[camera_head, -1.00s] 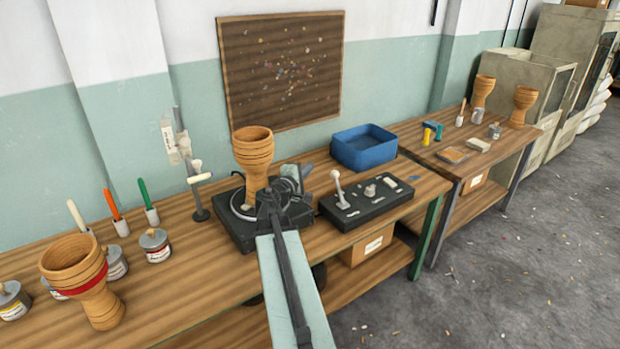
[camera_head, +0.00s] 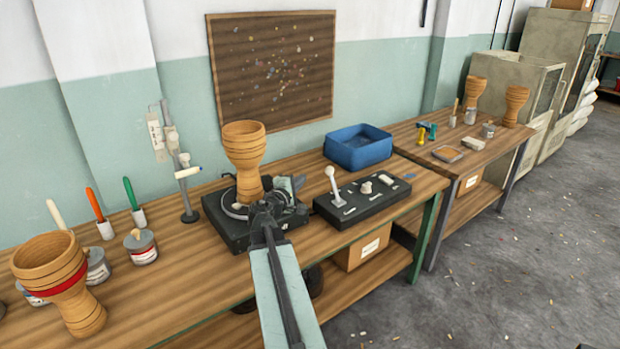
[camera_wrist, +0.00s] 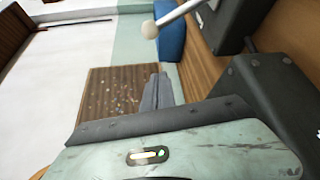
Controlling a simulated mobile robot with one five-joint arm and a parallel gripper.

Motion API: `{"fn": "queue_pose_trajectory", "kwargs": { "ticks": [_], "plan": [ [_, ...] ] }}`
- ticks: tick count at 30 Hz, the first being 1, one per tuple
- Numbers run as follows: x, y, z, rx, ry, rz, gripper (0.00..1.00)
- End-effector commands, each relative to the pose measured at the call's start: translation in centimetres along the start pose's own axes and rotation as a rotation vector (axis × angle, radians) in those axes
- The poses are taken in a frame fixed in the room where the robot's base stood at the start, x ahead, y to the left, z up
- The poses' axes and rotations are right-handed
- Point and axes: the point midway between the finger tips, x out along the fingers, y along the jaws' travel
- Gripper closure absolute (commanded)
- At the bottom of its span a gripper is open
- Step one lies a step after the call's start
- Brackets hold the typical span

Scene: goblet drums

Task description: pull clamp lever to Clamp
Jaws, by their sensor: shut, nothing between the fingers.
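The lever with a pale round knob (camera_head: 332,180) stands at the left end of a black control box (camera_head: 362,199) on the bench, leaning slightly left. Its printed labels are too small to read. In the wrist view the lever's knob (camera_wrist: 150,29) and rod show at the top, beside the dark box (camera_wrist: 222,22). My gripper (camera_head: 298,184) is shut and empty, left of the lever and apart from it, in front of the turntable and drum. In the wrist view its grey fingers (camera_wrist: 157,92) are together, below the knob in the picture.
A wooden goblet drum (camera_head: 244,147) stands on a black turntable base (camera_head: 222,226) close behind my gripper. A jointed stand (camera_head: 187,195) is left of it. A blue bin (camera_head: 358,148) sits behind the control box. Another drum (camera_head: 50,262) with a red band stands at the left.

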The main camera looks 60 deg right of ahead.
Motion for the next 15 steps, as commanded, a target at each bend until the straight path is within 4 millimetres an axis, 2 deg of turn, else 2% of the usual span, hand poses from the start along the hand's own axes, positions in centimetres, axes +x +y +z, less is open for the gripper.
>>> {"fn": "queue_pose_trajectory", "kwargs": {
  "ticks": [13,15],
  "plan": [
    [9.6,-0.1,-0.2,0.001,0.000,0.000,1.00],
    [8.5,0.1,1.5,0.001,-0.001,0.000,1.00]
  ]
}}
